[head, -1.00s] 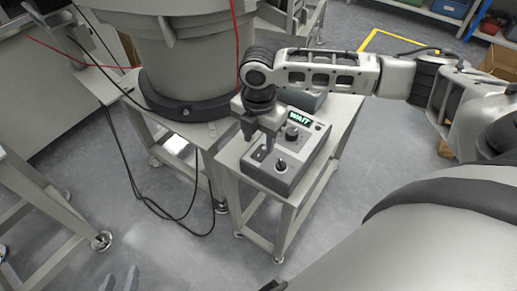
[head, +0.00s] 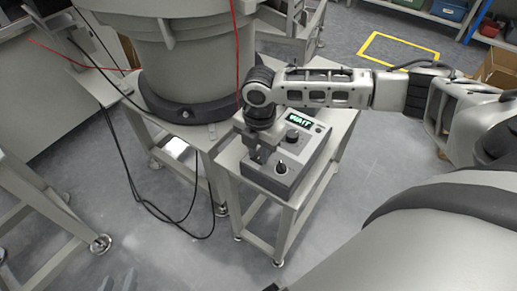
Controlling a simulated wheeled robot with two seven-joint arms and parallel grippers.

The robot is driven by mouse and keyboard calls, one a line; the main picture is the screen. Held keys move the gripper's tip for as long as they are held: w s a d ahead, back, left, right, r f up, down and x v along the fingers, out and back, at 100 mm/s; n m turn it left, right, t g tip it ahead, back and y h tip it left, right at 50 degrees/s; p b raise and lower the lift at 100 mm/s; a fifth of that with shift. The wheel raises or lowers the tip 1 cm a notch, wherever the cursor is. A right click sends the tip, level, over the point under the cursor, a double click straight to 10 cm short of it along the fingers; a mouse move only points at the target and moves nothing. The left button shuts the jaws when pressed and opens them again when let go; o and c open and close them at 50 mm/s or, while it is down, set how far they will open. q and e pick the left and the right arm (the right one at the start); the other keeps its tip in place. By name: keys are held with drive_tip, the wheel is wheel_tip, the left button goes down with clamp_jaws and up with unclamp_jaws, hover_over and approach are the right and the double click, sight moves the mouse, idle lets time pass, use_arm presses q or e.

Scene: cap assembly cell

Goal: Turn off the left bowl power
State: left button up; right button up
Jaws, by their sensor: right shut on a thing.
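The left bowl's control box (head: 300,160) is a grey unit with a lit display (head: 300,118) reading "WAIT". It has a black knob (head: 292,135) and a second knob (head: 281,167) near the front. My right gripper (head: 258,159) points down at the box's front left corner. It is shut on a small switch there, which the fingers mostly hide. The big grey bowl feeder (head: 195,60) stands to the left of the box.
The box sits on a pale metal stand (head: 282,213) beside the feeder's table. Black cables (head: 140,190) hang left of it to the floor. A yellow floor marking (head: 400,48) and shelves with bins are at the back right. Floor in front is clear.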

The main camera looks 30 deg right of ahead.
drive_tip(key=shift+d+r+g+y+p, duration=0.15)
drive_tip(key=shift+r+g+y+p, duration=0.2)
drive_tip(key=shift+p, duration=0.25)
drive_tip(key=shift+w+d+f+g+y, duration=0.1)
drive_tip(key=shift+g+y, duration=0.05)
drive_tip(key=shift+y, duration=0.35)
drive_tip(key=shift+d+f+g+y, duration=0.1)
drive_tip(key=shift+y, duration=0.35)
drive_tip(key=o, duration=1)
drive_tip(key=shift+r, duration=0.1)
drive_tip(key=p+v, duration=0.1)
drive_tip(key=v, duration=1.4)
drive_tip(key=shift+r, duration=0.35)
